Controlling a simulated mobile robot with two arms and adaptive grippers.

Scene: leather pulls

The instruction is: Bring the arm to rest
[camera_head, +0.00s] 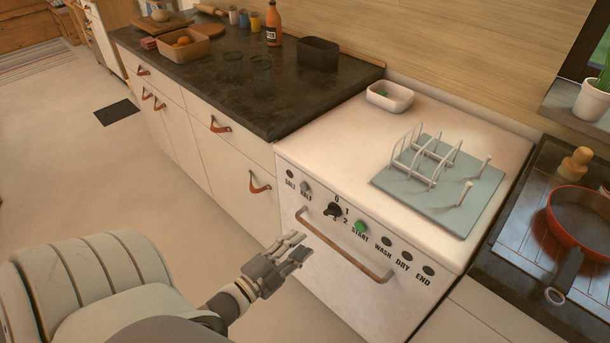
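My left gripper (304,246) is in front of the white dishwasher's face, near the left end of its bar handle (345,245). Its two fingers stand apart with a gap between them, and nothing shows between them. I cannot tell from this one view whether it touches the handle. My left arm comes in from the bottom left, and large pale parts of my own body fill that corner. My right gripper is not in view.
The dishwasher (300,160) carries a rack on a blue-grey mat (450,212) and a white tub (390,95). A dark counter (200,75) with bottle, cups and boxes stands left. A red pan (580,222) is at right.

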